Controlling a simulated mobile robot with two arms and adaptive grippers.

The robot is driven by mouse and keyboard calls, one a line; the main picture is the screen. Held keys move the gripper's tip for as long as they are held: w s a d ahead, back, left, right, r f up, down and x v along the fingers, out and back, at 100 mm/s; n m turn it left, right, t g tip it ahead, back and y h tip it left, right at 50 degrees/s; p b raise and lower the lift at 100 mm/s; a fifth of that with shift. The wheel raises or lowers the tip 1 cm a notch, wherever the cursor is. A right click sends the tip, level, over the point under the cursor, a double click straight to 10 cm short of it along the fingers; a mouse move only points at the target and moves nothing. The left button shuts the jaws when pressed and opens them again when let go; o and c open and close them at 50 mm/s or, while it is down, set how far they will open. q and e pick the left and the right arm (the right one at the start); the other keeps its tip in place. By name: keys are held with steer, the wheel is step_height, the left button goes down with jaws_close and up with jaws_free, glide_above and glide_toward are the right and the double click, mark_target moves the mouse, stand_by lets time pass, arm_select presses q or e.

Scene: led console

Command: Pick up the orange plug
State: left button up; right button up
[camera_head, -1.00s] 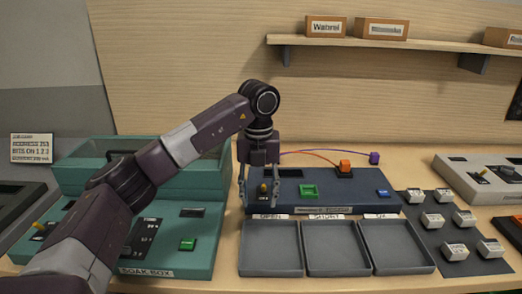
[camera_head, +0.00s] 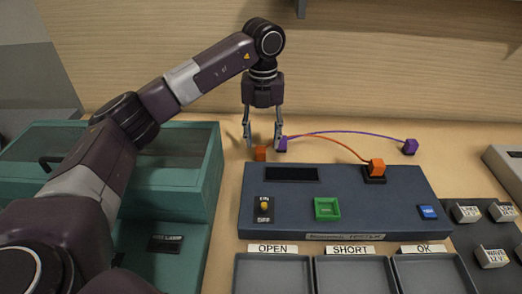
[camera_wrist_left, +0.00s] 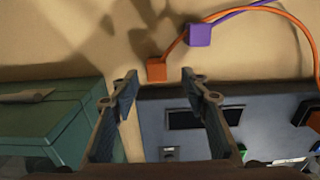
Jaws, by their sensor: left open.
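A loose orange plug (camera_head: 260,153) lies on the table behind the blue console's left end. It also shows in the wrist view (camera_wrist_left: 156,70), lined up with the gap between my fingertips. Its orange cable arcs right to a second orange block (camera_head: 377,166) seated in a black socket on the console. My left gripper (camera_head: 262,140) points down, open and empty, above the loose plug. A purple plug (camera_head: 282,145) sits close beside the right finger in the head view, and also shows in the wrist view (camera_wrist_left: 200,35). My right gripper is out of view.
The blue console (camera_head: 400,200) carries a switch, a green button and a blue button. A teal box (camera_head: 150,165) stands left. A purple cable runs to another purple block (camera_head: 410,147). Grey trays (camera_head: 272,275) lie in front. The table behind the console is otherwise clear.

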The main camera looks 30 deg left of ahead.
mark_target(260, 149)
arm_select(q)
steer(key=shift+s+f, duration=0.15)
steer(key=shift+f, duration=0.35)
steer(key=f, duration=0.2)
steer(key=f+p, duration=0.1)
steer(key=shift+a+f, duration=0.2)
steer(key=shift+f, duration=0.55)
arm_select(e)
steer(key=shift+w+a+r, duration=0.1)
steer(key=shift+w+r, duration=0.4)
steer(key=shift+r, duration=0.3)
arm_select(q)
steer(key=c, duration=0.5)
jaws_close()
arm_select(e)
steer(key=shift+a, duration=0.2)
steer(key=shift+s, duration=0.1)
